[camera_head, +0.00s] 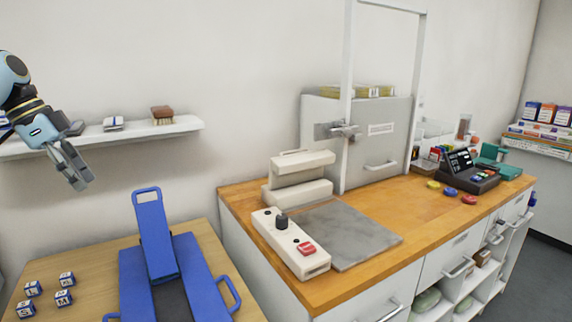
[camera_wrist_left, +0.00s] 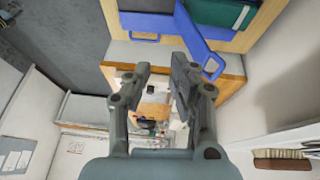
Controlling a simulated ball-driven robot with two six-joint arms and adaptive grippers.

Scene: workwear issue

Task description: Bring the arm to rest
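My left gripper (camera_head: 77,184) hangs in the upper left of the head view, in front of the wall shelf and above the wooden table, fingers pointing down. In the left wrist view its two fingers (camera_wrist_left: 160,70) stand apart with nothing between them, so it is open and empty. Part of my left arm (camera_head: 25,105) shows above it. My right gripper is in neither view.
The wall shelf (camera_head: 150,131) close by holds a brown brush (camera_head: 162,115). Below are a blue folding board (camera_head: 190,265) with a raised flap and several lettered cubes (camera_head: 66,279) on the table. A press (camera_head: 298,178) stands on the counter at right.

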